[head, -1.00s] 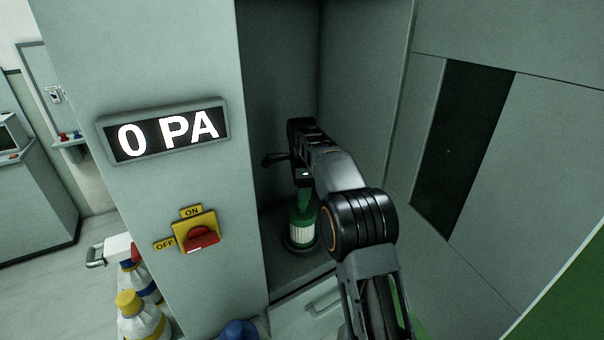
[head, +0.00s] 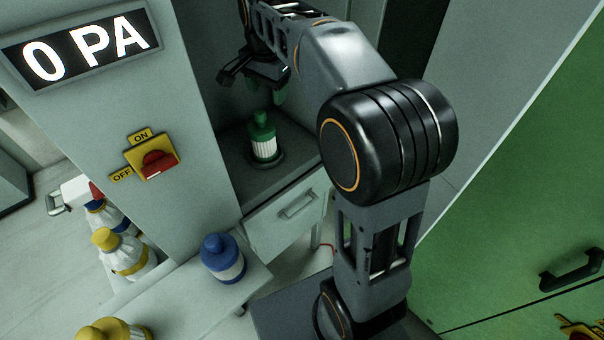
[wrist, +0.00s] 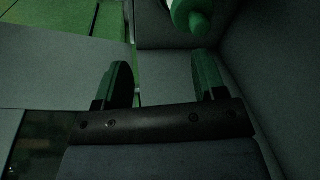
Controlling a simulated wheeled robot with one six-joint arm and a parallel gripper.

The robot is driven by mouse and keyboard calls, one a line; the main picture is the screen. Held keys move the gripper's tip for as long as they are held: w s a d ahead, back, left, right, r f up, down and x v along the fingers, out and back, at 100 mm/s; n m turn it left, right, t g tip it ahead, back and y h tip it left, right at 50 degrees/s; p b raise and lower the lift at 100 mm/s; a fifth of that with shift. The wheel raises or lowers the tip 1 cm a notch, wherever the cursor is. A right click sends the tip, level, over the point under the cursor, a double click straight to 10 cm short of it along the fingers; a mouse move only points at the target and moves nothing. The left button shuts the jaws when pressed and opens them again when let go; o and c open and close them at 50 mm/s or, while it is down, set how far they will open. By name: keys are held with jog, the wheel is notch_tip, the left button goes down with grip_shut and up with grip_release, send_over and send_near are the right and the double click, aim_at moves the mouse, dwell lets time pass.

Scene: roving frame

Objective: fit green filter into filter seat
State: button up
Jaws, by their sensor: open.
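The green filter (head: 263,138), a white ribbed body with green ends, stands upright inside the cabinet recess. Its base sits in the dark round filter seat (head: 279,164) on the recess floor. My gripper (head: 262,88) is above the filter, apart from it, with open jaws. In the wrist view, the two green-padded fingers (wrist: 162,82) are spread with nothing between them, and the filter (wrist: 190,14) shows at the top edge, beyond the fingers. The lower part of the seat is hidden by the filter.
A display (head: 82,45) reads 0 PA. Below it, a red switch (head: 159,163) sits between ON and OFF labels. A blue-capped bottle (head: 222,257) stands on a shelf, with yellow-capped bottles (head: 124,252) to the left. Cabinet walls enclose the recess closely.

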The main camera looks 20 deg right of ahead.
jog(key=s+f+n+t, duration=0.1)
jog(key=s+f+n, duration=0.4)
jog(key=s, duration=0.5)
jog(key=s+f+n+t, duration=0.1)
jog(key=s+f+n, duration=0.4)
jog(key=s, duration=0.5)
jog(key=shift+n+t, duration=0.4)
jog(key=shift+n, duration=0.1)
